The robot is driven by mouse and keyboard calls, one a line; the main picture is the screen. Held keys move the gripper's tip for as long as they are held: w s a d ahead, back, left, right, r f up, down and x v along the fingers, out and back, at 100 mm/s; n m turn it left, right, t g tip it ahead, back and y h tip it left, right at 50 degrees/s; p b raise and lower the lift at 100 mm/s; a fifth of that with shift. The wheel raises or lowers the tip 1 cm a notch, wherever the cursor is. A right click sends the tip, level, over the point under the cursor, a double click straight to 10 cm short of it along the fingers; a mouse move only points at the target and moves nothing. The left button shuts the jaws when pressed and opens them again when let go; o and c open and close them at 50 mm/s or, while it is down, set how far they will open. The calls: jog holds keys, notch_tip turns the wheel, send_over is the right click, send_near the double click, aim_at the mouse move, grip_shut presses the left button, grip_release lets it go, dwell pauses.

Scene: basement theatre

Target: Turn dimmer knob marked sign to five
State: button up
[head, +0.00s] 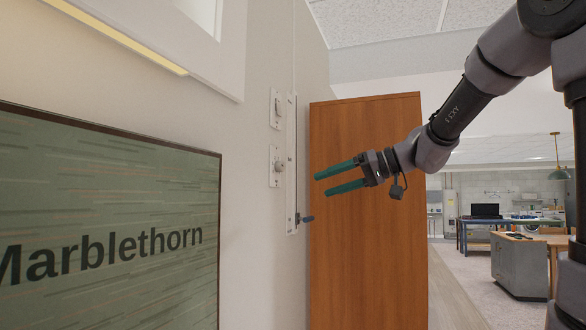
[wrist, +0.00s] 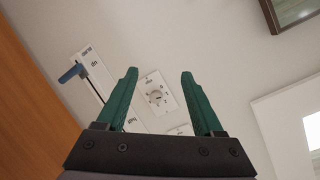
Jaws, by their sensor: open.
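The dimmer knob (head: 280,167) sits on a pale wall plate (head: 273,178) in the head view, below a second plate with a switch (head: 276,110). In the wrist view the round knob (wrist: 156,97) shows on its plate (wrist: 166,84), between my fingertips in the picture, with small marks around it that are too small to read. My gripper (head: 335,182) has green fingers, open and empty, to the right of the knob and apart from the wall. It also shows in the wrist view (wrist: 160,78).
A tall narrow panel (head: 291,160) with a blue-handled lever (head: 306,219) is just right of the knob; the lever also shows in the wrist view (wrist: 73,73). A wooden door (head: 365,260) stands behind my gripper. A framed green "Marblethorn" sign (head: 110,220) hangs at left.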

aim_at(283, 166)
jog(key=w+r+n+t+y, duration=0.25)
jog(key=w+r, duration=0.25)
jog(key=w, duration=0.3)
jog(key=shift+g+y, duration=0.25)
jog(key=shift+g, duration=0.2)
jog(key=x, duration=1.1)
jog(key=shift+s, duration=0.35)
jog(key=shift+c, duration=0.3)
grip_shut()
